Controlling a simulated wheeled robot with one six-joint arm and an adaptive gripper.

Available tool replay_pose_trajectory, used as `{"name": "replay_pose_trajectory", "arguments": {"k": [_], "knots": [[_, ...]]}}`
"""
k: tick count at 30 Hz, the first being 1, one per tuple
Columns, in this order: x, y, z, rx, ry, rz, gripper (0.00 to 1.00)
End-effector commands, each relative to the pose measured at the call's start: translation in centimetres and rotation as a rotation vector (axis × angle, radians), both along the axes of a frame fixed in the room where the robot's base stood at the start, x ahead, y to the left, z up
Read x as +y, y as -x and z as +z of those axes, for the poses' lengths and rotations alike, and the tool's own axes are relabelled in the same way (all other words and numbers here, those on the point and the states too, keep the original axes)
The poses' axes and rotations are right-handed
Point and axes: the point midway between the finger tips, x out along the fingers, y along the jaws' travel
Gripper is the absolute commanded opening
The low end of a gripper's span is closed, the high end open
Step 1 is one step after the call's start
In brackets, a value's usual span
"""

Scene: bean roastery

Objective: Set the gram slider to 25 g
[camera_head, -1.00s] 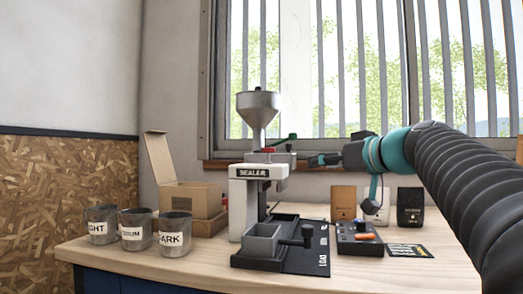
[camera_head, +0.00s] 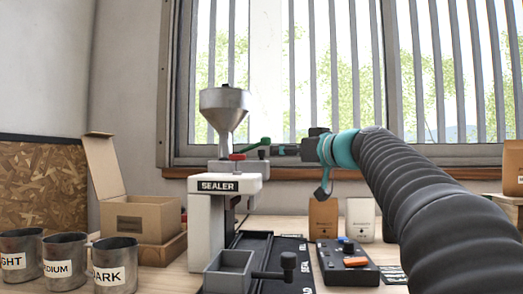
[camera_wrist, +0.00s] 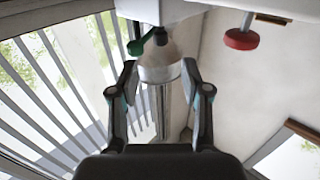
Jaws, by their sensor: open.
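My gripper (camera_wrist: 159,70) is open and empty in the wrist view, with a metal cylinder (camera_wrist: 162,106) beyond and between its fingers. In the head view my gripper (camera_head: 275,151) points left, beside the steel hopper (camera_head: 224,110) above the white sealer (camera_head: 222,208). A green lever (camera_head: 254,145) and a red knob (camera_head: 237,157) are near the fingers. The wrist view also shows the green lever (camera_wrist: 135,46) and red knob (camera_wrist: 241,39). I cannot tell which part is the gram slider, and no gram scale is readable.
A control box (camera_head: 345,262) with a blue knob and an orange piece stands right of the sealer's black base. Labelled cups (camera_head: 65,262) and an open carton (camera_head: 140,218) are left. Bags (camera_head: 323,218) stand behind, near the window. The red knob is right of the fingers.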

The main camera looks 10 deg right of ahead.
Motion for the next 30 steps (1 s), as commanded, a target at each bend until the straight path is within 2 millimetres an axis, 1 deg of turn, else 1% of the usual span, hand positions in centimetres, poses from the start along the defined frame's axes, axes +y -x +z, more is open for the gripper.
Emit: {"name": "replay_pose_trajectory", "arguments": {"k": [1, 9, 15, 21, 29, 30], "knots": [[0.6, -1.0, 0.2, 0.001, 0.000, 0.004, 0.47], [2.8, -5.3, 0.2, 0.001, 0.000, 0.002, 0.47], [3.8, -7.6, 0.2, 0.000, 0.000, -0.002, 0.47], [4.2, -8.5, 0.1, -0.001, 0.000, -0.003, 0.47], [4.2, -8.6, 0.0, -0.001, 0.000, -0.004, 0.47], [4.2, -8.6, 0.0, -0.001, 0.000, -0.004, 0.40]]}}
